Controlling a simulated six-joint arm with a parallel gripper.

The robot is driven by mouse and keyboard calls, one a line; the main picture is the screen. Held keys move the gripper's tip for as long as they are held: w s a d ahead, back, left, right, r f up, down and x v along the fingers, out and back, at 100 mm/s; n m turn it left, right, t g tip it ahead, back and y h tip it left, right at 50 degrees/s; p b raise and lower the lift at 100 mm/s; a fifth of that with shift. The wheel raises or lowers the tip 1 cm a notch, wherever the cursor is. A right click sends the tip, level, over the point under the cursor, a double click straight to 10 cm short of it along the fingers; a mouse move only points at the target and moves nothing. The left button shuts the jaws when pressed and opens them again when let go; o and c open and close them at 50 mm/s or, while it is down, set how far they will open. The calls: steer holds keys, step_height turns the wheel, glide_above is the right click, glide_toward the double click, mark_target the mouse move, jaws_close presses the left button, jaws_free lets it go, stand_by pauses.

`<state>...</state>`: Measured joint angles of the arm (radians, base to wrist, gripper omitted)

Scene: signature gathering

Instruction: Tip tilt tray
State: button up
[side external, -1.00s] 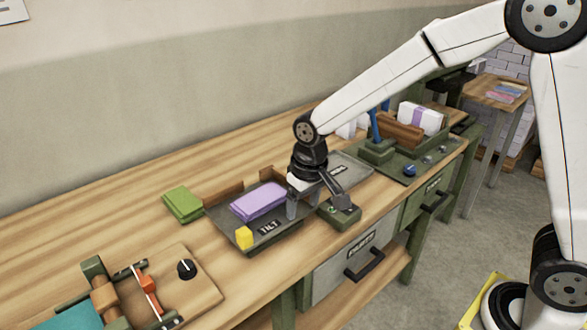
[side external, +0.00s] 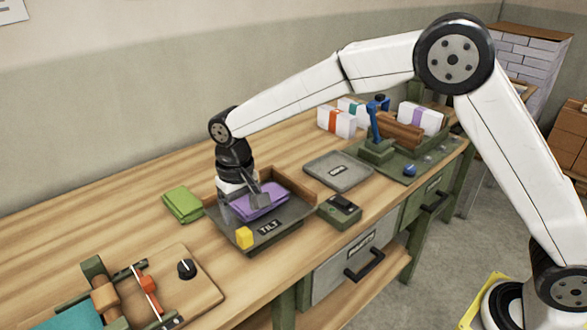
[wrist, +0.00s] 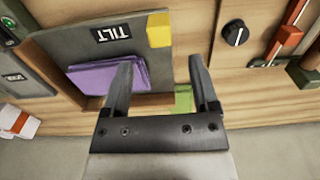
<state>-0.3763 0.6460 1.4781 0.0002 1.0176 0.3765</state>
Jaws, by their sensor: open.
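The tilt tray (side external: 284,228) is dark grey with a TILT label, wooden walls at the back and a yellow block (side external: 244,237) at its front left corner. A purple stack (side external: 262,207) lies in it. My gripper (side external: 243,205) is open, pointing down over the tray's left part and partly hiding the stack. In the wrist view, my gripper's fingers (wrist: 161,62) are spread across the tray's edge. One finger is over the purple stack (wrist: 90,78), the other outside the tray (wrist: 75,45). The yellow block (wrist: 159,30) is beyond them. I cannot tell whether a finger touches anything.
A green stack (side external: 183,204) lies left of the tray. A small green box (side external: 340,210) stands close on its right, with a grey tray (side external: 338,171) behind. A wooden board with a black knob (side external: 186,269) is at front left. White banded stacks (side external: 337,121) stand farther back.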

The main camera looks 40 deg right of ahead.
mark_target(244, 231)
steer(key=shift+f, duration=3.75)
steer(key=shift+c, duration=0.2)
jaws_close()
